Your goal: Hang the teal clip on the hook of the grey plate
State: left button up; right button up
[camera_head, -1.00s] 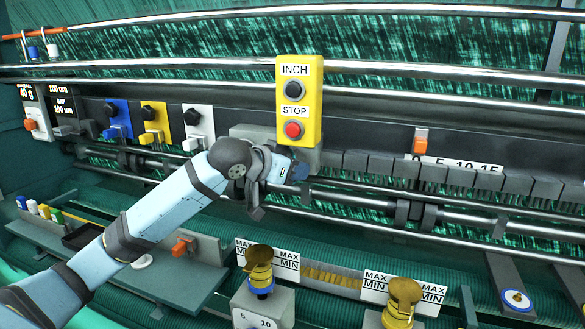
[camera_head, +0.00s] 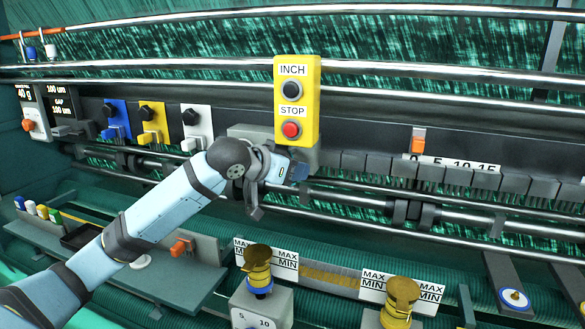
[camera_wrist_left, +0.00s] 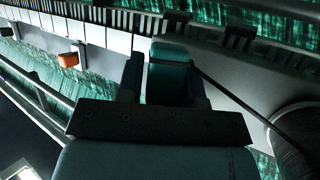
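My left gripper (camera_head: 296,172) is at the front of the machine, just below the yellow INCH/STOP box. In the left wrist view, its two dark fingers stand on either side of a teal block (camera_wrist_left: 170,55), which looks like the teal clip. The block fills the gap, and a thin dark line runs from near it to the lower right. In the head view only a small dark blue part shows at the gripper tip. A grey plate (camera_head: 248,132) is partly hidden behind my left wrist; I cannot make out a hook on it. My right gripper is not in view.
The yellow box (camera_head: 297,100) stands right above my gripper. Blue (camera_head: 117,119), yellow (camera_head: 153,122) and white (camera_head: 196,126) plates are to the left. Metal rails run along behind and below. A shelf with a black tray (camera_head: 80,237) and brass-topped fittings (camera_head: 258,265) are lower down.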

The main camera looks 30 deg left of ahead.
pick_arm(q)
jog(key=shift+w+a+r, duration=0.15)
jog(key=shift+a+r, duration=0.2)
jog(key=shift+o, duration=0.5)
jog(key=shift+s+b, duration=0.3)
jog(key=shift+b, duration=0.05)
jog(key=b+v, duration=0.3)
jog(key=v, duration=1)
jog(key=shift+s+d+f+b, duration=0.2)
jog(key=shift+s+d+b, duration=0.1)
jog(key=shift+b, duration=0.1)
